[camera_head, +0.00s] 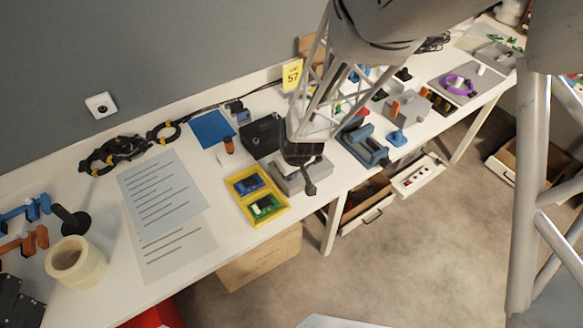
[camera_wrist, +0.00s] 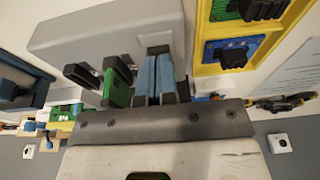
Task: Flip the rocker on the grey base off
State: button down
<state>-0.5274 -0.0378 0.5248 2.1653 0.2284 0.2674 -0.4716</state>
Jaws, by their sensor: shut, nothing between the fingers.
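The grey base (camera_head: 290,182) stands on the table right of the yellow tray, in the middle of the head view. A dark lever-like part (camera_head: 310,186) shows at its front. In the wrist view the grey base (camera_wrist: 75,38) fills the upper left, with a dark protruding part (camera_wrist: 82,76) below it. I cannot tell for sure which part is the rocker, or its position. My gripper (camera_head: 298,158) is over the base and hides part of it. In the wrist view its blue-sided fingers (camera_wrist: 158,52) are together and empty, close to the base; contact is unclear.
The yellow tray (camera_head: 281,210) with a blue and a green board lies close on the left. A black box (camera_head: 262,136) stands behind, and a blue-grey device (camera_head: 362,144) is to the right. Papers (camera_head: 160,195) cover the table further left. The table's front edge is near the base.

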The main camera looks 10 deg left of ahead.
jog(key=shift+s+y, duration=0.1)
jog(key=shift+y, duration=0.2)
dwell(0.6)
jog(key=shift+d+f+t+y, duration=0.1)
jog(key=shift+f+t+y, duration=0.25)
jog(key=shift+t, duration=0.25)
jog(key=shift+r, duration=0.1)
dwell(0.5)
jog(key=shift+w+a+r, duration=0.25)
jog(key=shift+w+a, duration=0.25)
jog(key=shift+r, duration=0.1)
jog(key=shift+r, duration=0.4)
jog(key=v, duration=1.2)
jog(key=shift+s+r, duration=0.15)
jog(key=shift+r, duration=0.25)
